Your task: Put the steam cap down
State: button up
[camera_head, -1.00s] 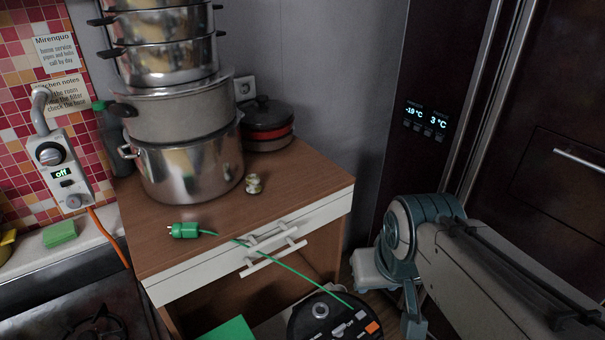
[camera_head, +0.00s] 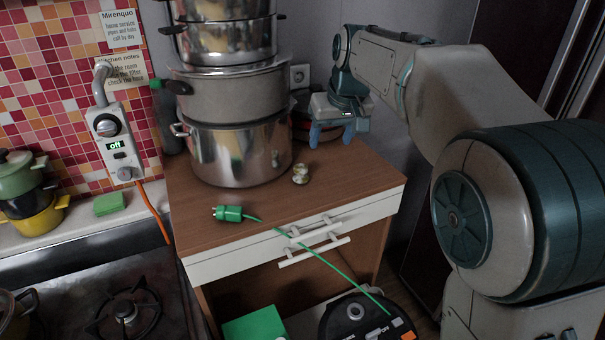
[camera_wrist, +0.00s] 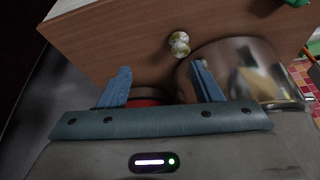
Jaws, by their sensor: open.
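A small pale, gold-patterned knob-shaped piece (camera_head: 300,174), which may be the steam cap, rests on the wooden cabinet top (camera_head: 345,185), right of the big steel pot (camera_head: 240,152). It also shows in the wrist view (camera_wrist: 179,43), beyond my fingertips and apart from them. My gripper (camera_head: 330,134) is open, with its blue fingers pointing down over the back right of the cabinet top. In the wrist view nothing is held between the fingers (camera_wrist: 162,78). A red and dark pot (camera_wrist: 148,100) lies behind and below the fingers, mostly hidden by my gripper.
Steel pots stand in a tall stack (camera_head: 228,88) on the cabinet's left. A green plug (camera_head: 229,213) lies near its front edge, its cable running down past the drawer handles (camera_head: 315,240). A wall socket (camera_head: 299,76) is behind. The front right of the cabinet top is clear.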

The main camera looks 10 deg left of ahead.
send_near(300, 165)
jog(key=shift+n, duration=0.5)
jog(key=p+x, duration=0.1)
jog(key=x, duration=0.3)
jog(key=shift+s+f, duration=0.1)
jog(key=shift+f, duration=0.15)
jog(key=p+x, duration=0.1)
jog(key=x, duration=0.4)
jog(key=shift+f+p, duration=0.25)
jog(key=shift+p, duration=0.15)
jog(key=c, duration=1.1)
jog(key=shift+c, duration=0.2)
